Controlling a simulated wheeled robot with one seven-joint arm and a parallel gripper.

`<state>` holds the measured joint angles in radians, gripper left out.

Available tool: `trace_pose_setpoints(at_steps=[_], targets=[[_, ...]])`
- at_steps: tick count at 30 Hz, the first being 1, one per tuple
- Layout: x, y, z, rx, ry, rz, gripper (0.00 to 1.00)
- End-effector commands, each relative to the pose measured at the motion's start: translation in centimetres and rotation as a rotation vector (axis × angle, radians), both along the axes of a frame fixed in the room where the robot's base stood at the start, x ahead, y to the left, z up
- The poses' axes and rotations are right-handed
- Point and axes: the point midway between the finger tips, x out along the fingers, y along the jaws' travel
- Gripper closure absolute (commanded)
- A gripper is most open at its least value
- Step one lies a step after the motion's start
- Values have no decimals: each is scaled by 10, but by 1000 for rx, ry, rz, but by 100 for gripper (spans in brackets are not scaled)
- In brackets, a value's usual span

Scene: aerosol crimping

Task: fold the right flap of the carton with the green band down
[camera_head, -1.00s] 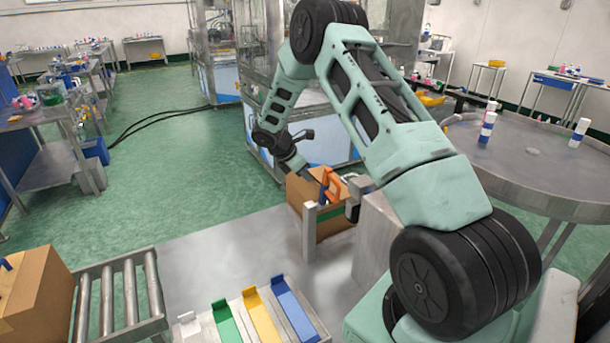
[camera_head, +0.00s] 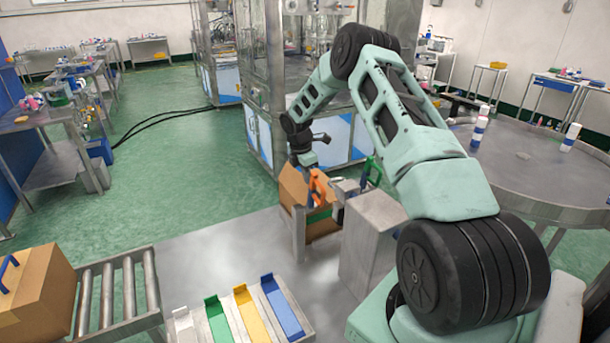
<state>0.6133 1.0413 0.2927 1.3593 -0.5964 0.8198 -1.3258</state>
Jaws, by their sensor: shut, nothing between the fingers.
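The brown carton (camera_head: 320,231) stands upright on the grey metal surface, with a strip of green visible near its top. A brown flap (camera_head: 293,184) stands raised on its left side. I cannot clearly make out the right flap. My gripper (camera_head: 309,177) is above the carton, close behind an orange clip-like handle (camera_head: 319,187). Its fingers are small and partly hidden there, with no object seen in them. I cannot tell whether they touch the carton.
A grey metal block (camera_head: 370,240) stands right of the carton, with a green handle (camera_head: 372,171) behind it. A metal post (camera_head: 299,235) stands at the carton's front. Coloured trays (camera_head: 255,312), a roller conveyor (camera_head: 118,295) and another carton (camera_head: 35,295) are in front and left.

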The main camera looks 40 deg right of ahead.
Motion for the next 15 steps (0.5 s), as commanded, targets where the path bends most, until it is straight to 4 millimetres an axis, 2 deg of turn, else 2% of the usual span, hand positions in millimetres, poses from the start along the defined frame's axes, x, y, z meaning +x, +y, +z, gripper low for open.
trace_pose_setpoints(at_steps=[6, 15], targets=[[-7, -23, -12, 204, -63, -10, 100], [-13, -45, -36, 471, -141, -5, 100]])
